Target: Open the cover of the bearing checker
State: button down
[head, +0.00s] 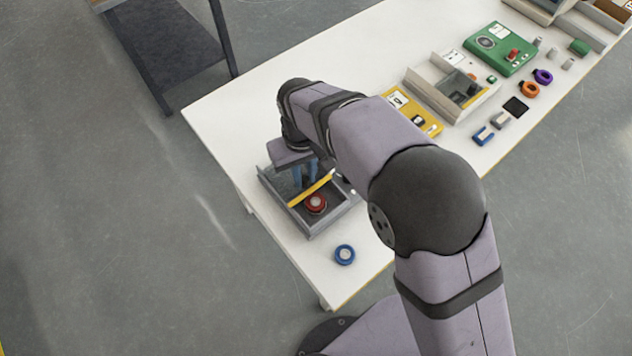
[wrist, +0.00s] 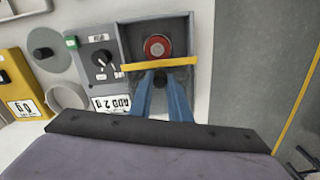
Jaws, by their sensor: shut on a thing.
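The bearing checker (head: 341,213) is an open-looking grey box near the table's left end. It also shows in the wrist view (wrist: 191,40), with a control panel beside it. A red round part (head: 316,204) sits inside, also in the wrist view (wrist: 157,47). The cover's yellow edge strip (head: 310,189) crosses the middle of the box, and the red part shows unobstructed beyond it in the wrist view. The rest of the cover is hard to make out.
A blue ring (head: 344,254) lies on the table in front of the checker. A yellow scale (head: 425,123), a grey tray (head: 409,84), a green device (head: 512,66) and several small parts stand farther right. The left end of the table (head: 232,107) is clear.

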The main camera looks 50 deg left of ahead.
jog(key=shift+a+r+p, duration=0.1)
jog(key=shift+a+p, duration=0.2)
jog(key=shift+a, duration=1.4)
jog(key=c, duration=1.7)
grip_release()
jog(key=shift+o, duration=0.2)
jog(key=shift+d, duration=0.1)
notch_tip(320, 180, up, 7)
jog(key=b, duration=0.2)
jog(key=shift+r, duration=0.15)
